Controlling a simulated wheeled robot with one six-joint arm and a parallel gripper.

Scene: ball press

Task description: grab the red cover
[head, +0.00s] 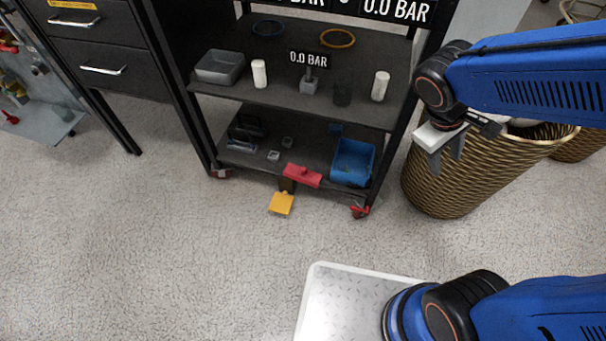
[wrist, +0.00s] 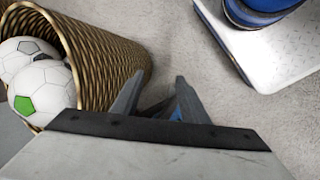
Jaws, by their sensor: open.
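The red cover (head: 302,175) is the red piece at the front edge of the cart's lowest shelf, in the head view. It is small there, and I cannot make out its exact shape. My gripper (head: 447,161) is in front of the wicker basket, to the right of the cart and well apart from the red cover. In the wrist view my gripper (wrist: 152,95) has its two fingers spread with nothing between them. The red cover does not show in the wrist view.
The black cart (head: 300,98) holds white cylinders, a grey tray (head: 219,68) and a blue bin (head: 353,162). A yellow piece (head: 281,203) is by its front edge. The wicker basket (head: 455,180) holds soccer balls (wrist: 40,88).

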